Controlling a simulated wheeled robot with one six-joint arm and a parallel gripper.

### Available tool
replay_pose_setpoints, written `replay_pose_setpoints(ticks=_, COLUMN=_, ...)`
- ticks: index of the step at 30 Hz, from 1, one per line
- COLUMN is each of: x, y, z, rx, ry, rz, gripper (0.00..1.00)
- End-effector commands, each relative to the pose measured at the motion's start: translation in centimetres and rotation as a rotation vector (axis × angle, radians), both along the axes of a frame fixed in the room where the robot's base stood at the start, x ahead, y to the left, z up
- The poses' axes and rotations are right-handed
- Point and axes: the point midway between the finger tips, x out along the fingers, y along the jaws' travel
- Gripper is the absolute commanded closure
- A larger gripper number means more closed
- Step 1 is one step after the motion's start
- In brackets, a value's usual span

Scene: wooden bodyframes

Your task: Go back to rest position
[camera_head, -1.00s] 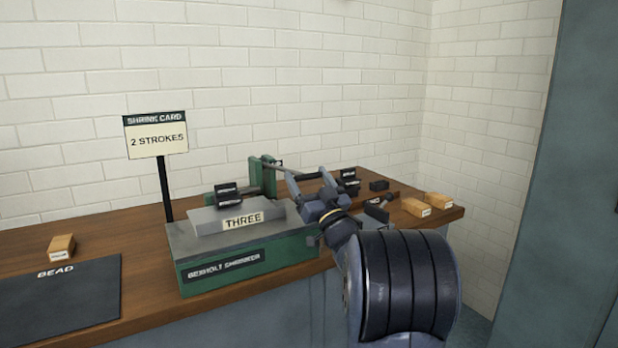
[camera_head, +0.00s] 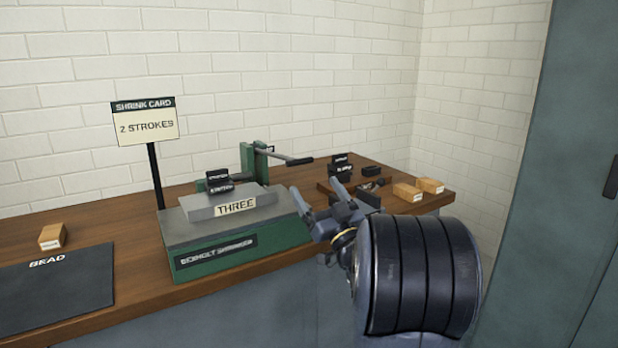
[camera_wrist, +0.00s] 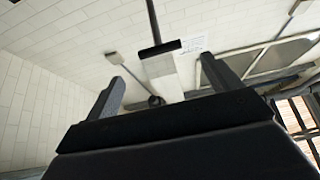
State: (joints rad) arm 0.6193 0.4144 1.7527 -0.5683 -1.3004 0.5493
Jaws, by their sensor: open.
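My gripper (camera_head: 316,200) is open and empty in the head view. It is in front of the right end of the bench, to the right of the green shrinker (camera_head: 235,245). In the wrist view its two fingers (camera_wrist: 165,85) stand wide apart with nothing between them. The wrist view faces white brick wall and overhead fittings, not the bench top. The shrinker carries a grey block labelled THREE (camera_head: 222,207), with small black labelled pieces (camera_head: 218,182) on top. Its lever (camera_head: 285,158) shows clear of my gripper.
The wooden bench (camera_head: 120,222) runs along the white brick wall. A SHRINK CARD sign (camera_head: 145,122) reads 2 STROKES. A dark BEAD mat (camera_head: 60,283) and a wooden block (camera_head: 53,237) lie at left. Black pieces (camera_head: 340,163) and wooden blocks (camera_head: 418,189) stand at right. A blue-grey cabinet (camera_head: 560,200) borders the right.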

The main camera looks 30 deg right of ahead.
Motion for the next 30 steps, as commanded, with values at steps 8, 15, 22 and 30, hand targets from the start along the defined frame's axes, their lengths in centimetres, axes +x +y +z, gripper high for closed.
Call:
replay_pose_setpoints(ticks=8, x=-1.6, y=-0.1, z=-1.0, rx=0.001, ry=0.001, rz=0.000, gripper=0.15)
replay_pose_setpoints(ticks=15, x=-1.6, y=-0.1, z=-1.0, rx=0.001, ry=0.000, rz=-0.001, gripper=0.15)
replay_pose_setpoints(ticks=22, x=-0.5, y=0.0, z=-0.3, rx=-0.001, ry=-0.001, rz=0.002, gripper=0.15)
replay_pose_setpoints(ticks=30, x=3.5, y=0.2, z=2.2, rx=-0.001, ry=-0.003, rz=0.002, gripper=0.15)
